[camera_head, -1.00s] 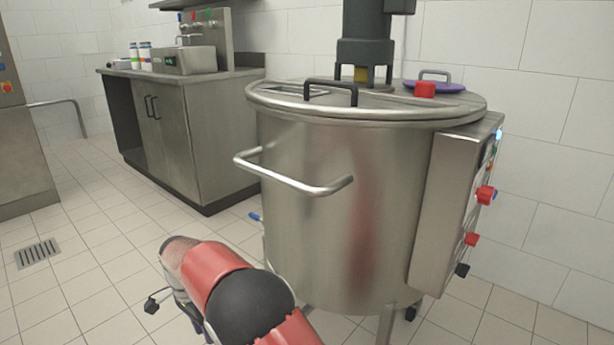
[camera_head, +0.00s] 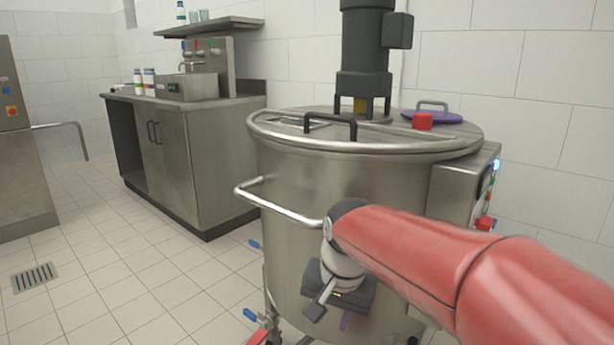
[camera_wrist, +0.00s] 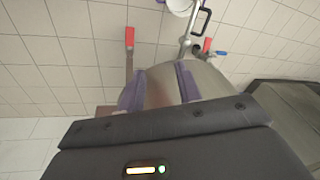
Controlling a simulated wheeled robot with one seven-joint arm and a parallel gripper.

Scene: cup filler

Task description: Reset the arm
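My gripper (camera_wrist: 161,84) is open in the wrist view. Its two purple fingers stand apart, and nothing shows held between them. In the head view, its dark body (camera_head: 345,290) hangs below my red arm, in front of the lower wall of the steel tank (camera_head: 290,190). Most of its fingers are hidden or too small to make out there. I cannot tell whether it touches the tank.
The tank has a bar handle (camera_head: 275,207), a motor (camera_head: 366,50) on its lid and a control box (camera_head: 462,185) at right, partly behind my arm. A steel counter (camera_head: 195,155) stands at left.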

